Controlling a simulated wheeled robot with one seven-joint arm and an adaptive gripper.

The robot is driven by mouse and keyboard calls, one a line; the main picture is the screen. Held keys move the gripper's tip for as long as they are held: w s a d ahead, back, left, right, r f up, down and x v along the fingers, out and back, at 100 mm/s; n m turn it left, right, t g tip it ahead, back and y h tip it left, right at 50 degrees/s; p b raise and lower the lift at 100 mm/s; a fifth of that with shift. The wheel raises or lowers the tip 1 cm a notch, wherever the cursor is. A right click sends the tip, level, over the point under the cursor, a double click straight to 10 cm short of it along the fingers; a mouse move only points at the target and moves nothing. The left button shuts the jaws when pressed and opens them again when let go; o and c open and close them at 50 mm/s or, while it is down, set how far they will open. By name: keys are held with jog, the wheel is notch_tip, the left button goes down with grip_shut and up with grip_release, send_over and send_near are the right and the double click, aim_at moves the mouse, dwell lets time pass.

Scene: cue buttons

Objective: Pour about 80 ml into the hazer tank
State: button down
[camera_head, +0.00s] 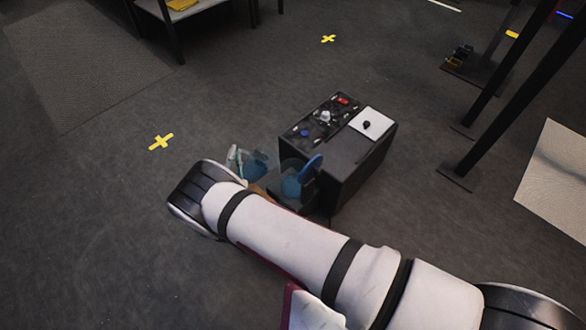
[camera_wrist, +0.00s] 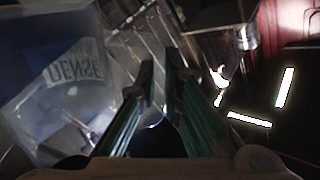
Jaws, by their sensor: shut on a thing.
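The hazer is a black box (camera_head: 355,170) on the floor, right of centre in the head view. A clear tank (camera_head: 291,183) with blue liquid stands at its near left side, with a round blue lid (camera_head: 311,166) raised beside it. A clear jug (camera_head: 262,162) with bluish contents is just left of the tank, tilted. My gripper (camera_head: 238,159) is beside the jug and largely hidden by my arm. In the wrist view my gripper's (camera_wrist: 162,80) greenish fingers are close together, and a clear vessel labelled "DENSE" (camera_wrist: 75,62) fills the left. The grasp point and any liquid stream are unclear.
The hazer's top has several knobs and buttons (camera_head: 325,117) and a white plate with a black knob (camera_head: 371,123). Black stand legs (camera_head: 490,95) rise at right. Yellow crosses (camera_head: 161,142) mark the floor.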

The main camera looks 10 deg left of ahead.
aim_at(239, 151)
jog(key=d+r+m, duration=0.2)
jog(key=r, duration=0.1)
jog(key=shift+r+m+t+h, duration=0.2)
jog(key=shift+m+t+h, duration=0.1)
jog(key=shift+m, duration=0.1)
jog(key=shift+d+r+m, duration=0.25)
jog(key=shift+r+m, duration=0.35)
jog(key=shift+d+r+m, duration=0.25)
jog(key=shift+r+m, duration=0.3)
jog(key=shift+m, duration=0.05)
jog(key=shift+s+d+r+m+h, duration=0.1)
jog(key=shift+d+r+m+h, duration=0.35)
jog(key=shift+r+m, duration=0.2)
jog(key=shift+d+r+m, duration=0.35)
jog(key=shift+r+m, duration=0.1)
jog(key=shift+m, duration=0.2)
jog(key=shift+d+r+m+t, duration=0.2)
jog(key=shift+m+t, duration=0.1)
jog(key=shift+h, duration=0.25)
jog(key=shift+d+r, duration=0.1)
jog(key=shift+r, duration=0.05)
jog(key=shift+d+m, duration=0.1)
jog(key=shift+m, duration=0.2)
